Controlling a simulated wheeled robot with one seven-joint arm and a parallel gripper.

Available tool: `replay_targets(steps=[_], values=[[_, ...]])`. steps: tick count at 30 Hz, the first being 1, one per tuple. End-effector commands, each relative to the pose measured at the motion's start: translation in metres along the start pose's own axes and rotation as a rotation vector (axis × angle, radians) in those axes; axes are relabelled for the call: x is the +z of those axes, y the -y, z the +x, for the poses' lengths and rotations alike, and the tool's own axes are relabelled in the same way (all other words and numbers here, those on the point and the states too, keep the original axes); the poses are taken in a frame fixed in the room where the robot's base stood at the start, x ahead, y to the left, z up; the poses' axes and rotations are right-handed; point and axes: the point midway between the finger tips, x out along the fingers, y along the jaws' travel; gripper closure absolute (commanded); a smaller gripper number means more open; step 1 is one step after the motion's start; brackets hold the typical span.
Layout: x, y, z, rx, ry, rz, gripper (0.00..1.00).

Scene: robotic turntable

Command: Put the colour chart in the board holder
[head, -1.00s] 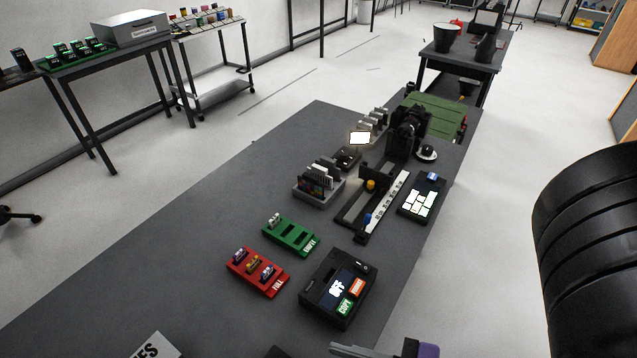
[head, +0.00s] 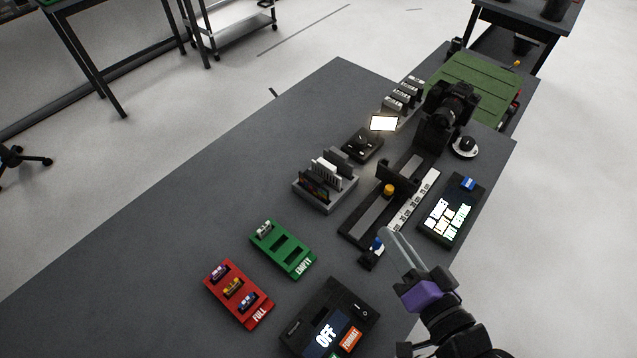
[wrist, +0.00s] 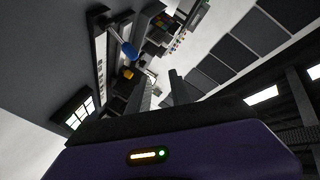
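The colour chart (head: 312,190) shows as a dark board with coloured patches at the front of a grey slotted rack (head: 325,205), with grey and white boards behind it. A black rail unit (head: 352,226) to its right has a white scale, a yellow knob (head: 389,190), a blue-handled part (head: 377,244) and an upright black bracket (head: 397,174), which looks like the board holder. No board shows in the bracket. My gripper (head: 388,236) is over the bench's right side, by the rail's near end. In the wrist view its two fingers (wrist: 160,92) are apart with nothing between them.
A green EMPTY tray (head: 290,250), a red FULL tray (head: 238,293) and a black box reading OFF (head: 326,318) are nearer. A black screen unit (head: 452,212) is right of the rail. A camera (head: 447,110) stands behind. The bench's left part is clear.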

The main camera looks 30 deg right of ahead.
Motion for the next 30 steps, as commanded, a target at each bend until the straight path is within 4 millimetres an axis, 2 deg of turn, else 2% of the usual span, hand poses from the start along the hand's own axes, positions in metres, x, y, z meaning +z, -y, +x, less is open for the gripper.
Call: replay_targets(steps=[1, 5, 6, 9, 15, 21, 25, 30], values=[[-0.011, 0.002, 0.022, -0.01, -0.02, 0.088, 0.75], [-0.031, 0.006, 0.07, -0.026, -0.023, 0.363, 0.75], [-0.033, 0.007, 0.084, -0.026, -0.002, 0.487, 0.75], [-0.026, 0.007, 0.106, 0.002, 0.075, 0.799, 0.75], [-0.006, 0.014, 0.133, 0.108, 0.235, 1.35, 0.75], [0.009, 0.03, 0.148, 0.26, 0.375, 1.799, 0.75], [0.015, 0.039, 0.152, 0.356, 0.437, 1.996, 0.75], [0.019, 0.045, 0.155, 0.428, 0.474, 2.118, 0.75]])
